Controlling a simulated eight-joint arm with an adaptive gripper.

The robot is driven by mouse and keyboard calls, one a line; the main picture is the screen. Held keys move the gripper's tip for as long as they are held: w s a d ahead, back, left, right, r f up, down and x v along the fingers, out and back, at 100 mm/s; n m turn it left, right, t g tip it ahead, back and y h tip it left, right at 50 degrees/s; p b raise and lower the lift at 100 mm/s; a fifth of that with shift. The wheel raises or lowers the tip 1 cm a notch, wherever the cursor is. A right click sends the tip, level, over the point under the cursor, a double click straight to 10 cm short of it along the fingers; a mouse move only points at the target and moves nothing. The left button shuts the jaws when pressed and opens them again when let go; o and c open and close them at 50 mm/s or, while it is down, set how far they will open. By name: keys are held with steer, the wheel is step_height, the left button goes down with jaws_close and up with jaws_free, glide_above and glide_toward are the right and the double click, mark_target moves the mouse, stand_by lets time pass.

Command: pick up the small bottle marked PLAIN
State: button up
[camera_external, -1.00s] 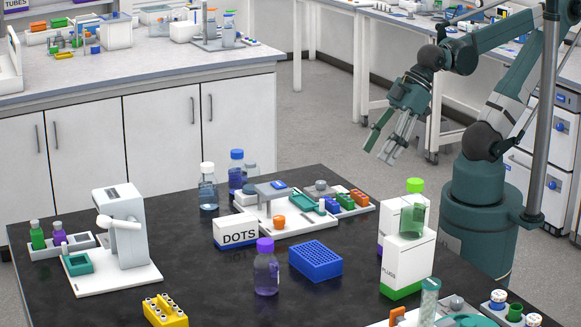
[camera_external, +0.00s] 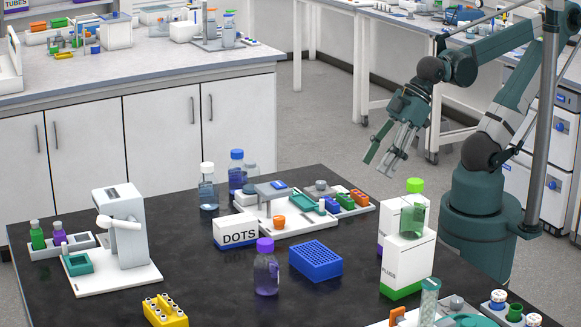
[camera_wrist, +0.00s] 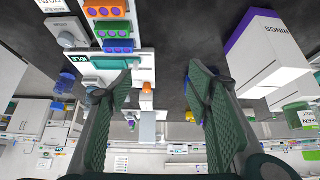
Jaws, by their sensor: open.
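No label reading PLAIN is legible in either view, so I cannot tell which bottle carries it. Small bottles with green (camera_external: 37,237) and purple (camera_external: 59,240) contents stand in a grey rack at the table's left. White-capped jars (camera_external: 497,299) sit at the lower right; their markings are too small to read. My gripper (camera_external: 378,167) is open and empty, raised beyond the table's back right side. In the wrist view my gripper (camera_wrist: 163,80) shows its two green fingers spread with nothing between them.
Larger bottles with white (camera_external: 208,188), blue (camera_external: 237,175) and purple (camera_external: 266,272) caps stand on the dark table. A DOTS box (camera_external: 236,232), a blue rack (camera_external: 315,261), a PLUGS box (camera_external: 408,264) and a white device (camera_external: 122,235) are obstacles.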

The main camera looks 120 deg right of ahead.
steer(key=shift+o, duration=0.5)
steer(key=w+d+r+m+g+p, duration=0.1)
steer(key=w+d+r+p, duration=0.2)
steer(key=w+r, duration=0.35)
steer(key=w+d+r+p, duration=0.4)
steer(key=w+r, duration=0.2)
steer(key=w, duration=0.2)
steer(key=m+g+h+p, duration=0.2)
steer(key=m+p, duration=0.1)
steer(key=p, duration=0.8)
glide_above(208, 165)
steer(key=f, duration=0.7)
steer(key=shift+s+a, duration=0.1)
steer(key=shift+s, duration=0.15)
steer(key=f, duration=0.9)
steer(key=shift+w+d, duration=0.15)
steer(key=shift+d, duration=0.05)
steer(key=shift+f, duration=0.25)
